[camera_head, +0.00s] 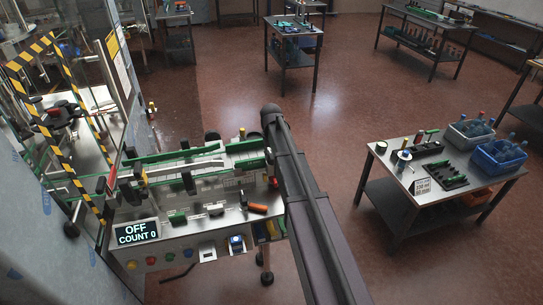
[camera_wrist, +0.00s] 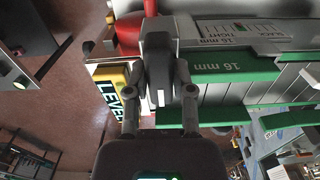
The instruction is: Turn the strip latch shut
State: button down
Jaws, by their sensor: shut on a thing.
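In the wrist view my gripper (camera_wrist: 159,88) is shut on a dark grey upright block (camera_wrist: 158,45), which looks like the strip latch's handle. The fingers press on it from both sides. How far the latch is turned cannot be told. In the head view my arm covers the right end of the conveyor with green strips (camera_head: 190,165), and my gripper and the latch are hidden there.
A red cylinder (camera_wrist: 128,32) and a yellow-framed LEVEL display (camera_wrist: 110,90) sit close left of my fingers. In the head view a sign reads OFF, COUNT 0 (camera_head: 137,231). A side table (camera_head: 395,178) with blue crates stands right; the floor between is free.

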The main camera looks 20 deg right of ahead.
jog(key=shift+s, duration=0.1)
jog(key=shift+c, duration=2.4)
grip_release()
jog(key=shift+n, duration=0.3)
